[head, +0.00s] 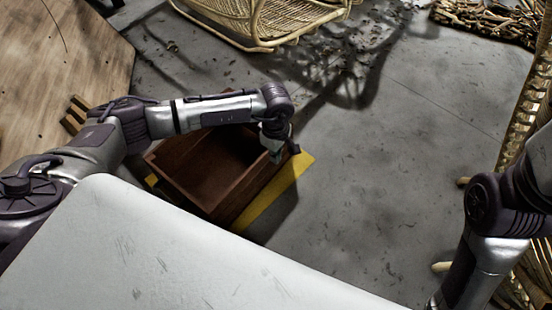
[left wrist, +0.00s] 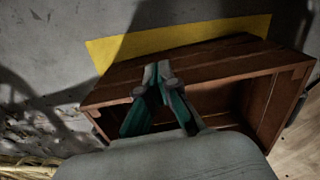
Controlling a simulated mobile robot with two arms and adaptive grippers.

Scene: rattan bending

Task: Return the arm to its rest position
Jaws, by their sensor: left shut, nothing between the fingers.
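My left arm comes in from the left in the head view and reaches over an open brown wooden crate (head: 190,190). My left gripper (head: 277,155) is at the arm's end, by the crate's right edge, pointing down. In the left wrist view the gripper (left wrist: 158,68) is shut and empty, with its fingertips over the crate's wall (left wrist: 220,62). I cannot tell whether it touches the wall. My right arm shows at the right edge of the head view, but its gripper is out of view.
A yellow floor marking (head: 285,190) lies under the crate. A woven rattan chair (head: 262,22) stands at the top. A wooden board (head: 60,60) is at the upper left. Rattan pieces (head: 495,18) lie at the upper right. The grey floor (head: 370,170) right of the crate is clear.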

